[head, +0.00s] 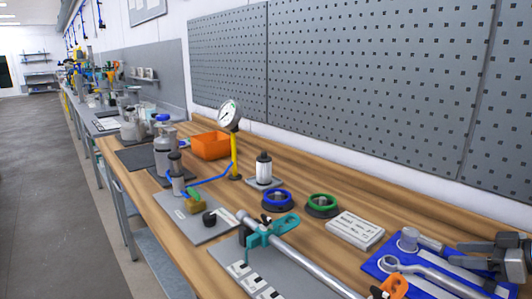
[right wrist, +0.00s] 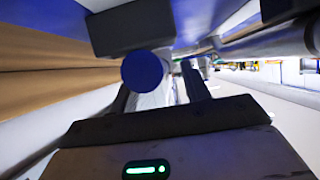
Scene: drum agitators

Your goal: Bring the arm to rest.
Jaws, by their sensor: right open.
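My right gripper (head: 482,255) comes in at the right edge of the head view, above the blue tool mat (head: 425,283). Its jaws stand apart, and I see nothing held between them. In the right wrist view my right gripper's dark body fills the lower middle, with a lit green strip on it. The space around the fingers there is hard to read. My left gripper is not in view.
The blue mat holds wrenches. Open floor (head: 40,200) lies left.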

